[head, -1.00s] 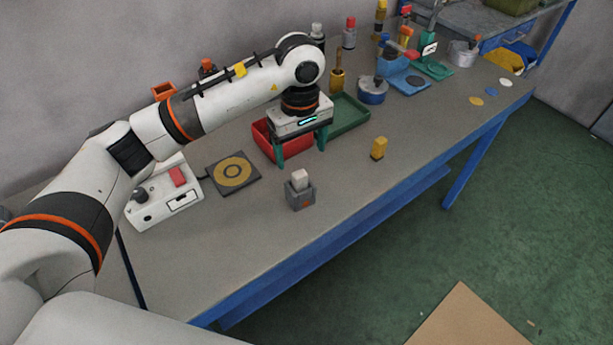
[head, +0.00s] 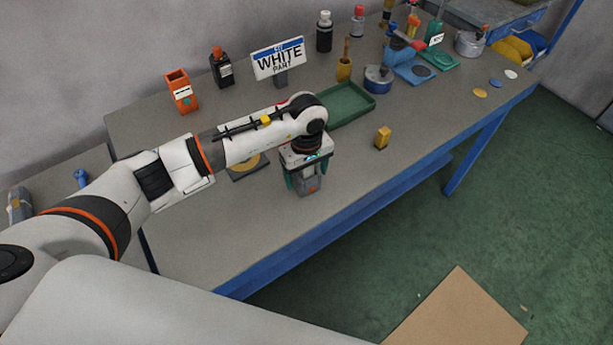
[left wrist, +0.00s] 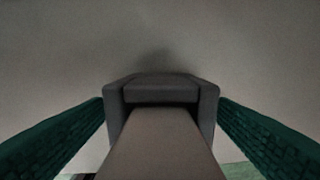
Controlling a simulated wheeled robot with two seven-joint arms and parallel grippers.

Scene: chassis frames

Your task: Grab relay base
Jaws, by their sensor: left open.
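The relay base, a small grey block (head: 308,188) with an orange mark on its front, stands on the workbench near its front edge. A pale block sits in its top. My left gripper (head: 307,178) is open and points down over it, one green finger on each side. In the left wrist view the dark grey base (left wrist: 160,90) lies between the two open fingers (left wrist: 160,108), and its pale block (left wrist: 160,145) fills the lower middle. My right gripper is not in view.
A yellow block (head: 382,138) stands to the right on the bench (head: 240,235).

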